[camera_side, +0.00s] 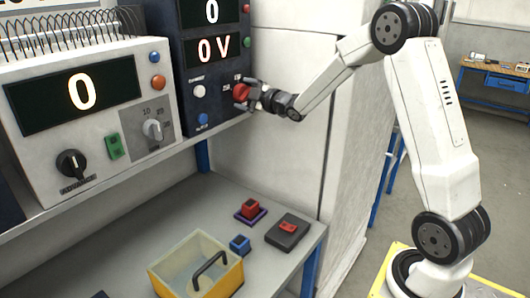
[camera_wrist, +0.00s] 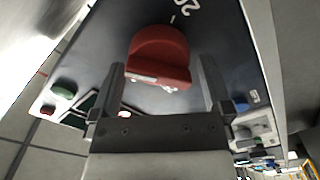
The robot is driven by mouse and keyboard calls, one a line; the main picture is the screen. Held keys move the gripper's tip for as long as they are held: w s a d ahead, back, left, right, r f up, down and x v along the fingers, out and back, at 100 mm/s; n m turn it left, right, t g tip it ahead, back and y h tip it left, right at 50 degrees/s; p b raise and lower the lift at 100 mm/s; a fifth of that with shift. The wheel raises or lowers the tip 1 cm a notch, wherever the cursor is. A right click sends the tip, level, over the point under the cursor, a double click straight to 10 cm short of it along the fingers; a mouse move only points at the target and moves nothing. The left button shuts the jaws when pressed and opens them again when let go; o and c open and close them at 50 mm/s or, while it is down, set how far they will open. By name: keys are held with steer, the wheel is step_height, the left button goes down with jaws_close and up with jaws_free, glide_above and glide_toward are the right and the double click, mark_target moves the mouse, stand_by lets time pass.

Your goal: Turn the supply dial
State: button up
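The supply dial is a red round knob (camera_side: 240,92) on the dark supply panel (camera_side: 221,75), with "20" printed near it in the wrist view. My gripper (camera_side: 250,93) is at the dial, with its fingers pointing at the panel. In the wrist view the dial (camera_wrist: 159,55) sits between and just beyond my two fingers (camera_wrist: 162,68). The fingers are apart, with a visible gap on each side of the red knob. The supply display (camera_side: 213,49) reads "0 V", and the one above it (camera_side: 212,12) reads "0".
A white knob (camera_side: 198,91) and a blue button (camera_side: 203,119) are left of the dial. A grey instrument (camera_side: 97,150) stands at left. Below are a yellow-edged bin (camera_side: 168,286), small coloured blocks and a dark box (camera_side: 287,231) with a red switch.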

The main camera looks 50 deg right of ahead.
steer(key=shift+s, duration=0.15)
steer(key=s, duration=0.7)
steer(key=shift+s, duration=0.25)
steer(key=shift+r, duration=0.1)
stand_by(0.5)
step_height(320, 180, up, 5)
steer(key=shift+w+d+f+m, duration=0.1)
steer(key=shift+f+m, duration=0.75)
steer(key=shift+m, duration=1.75)
steer(key=shift+d+f+m, duration=0.15)
steer(key=shift+f+m, duration=0.7)
steer(key=shift+m, duration=1.75)
steer(key=shift+w+d+f+m, duration=0.1)
steer(key=shift+f+m, duration=0.75)
steer(key=shift+m, duration=1.75)
steer(key=shift+w, duration=3.85)
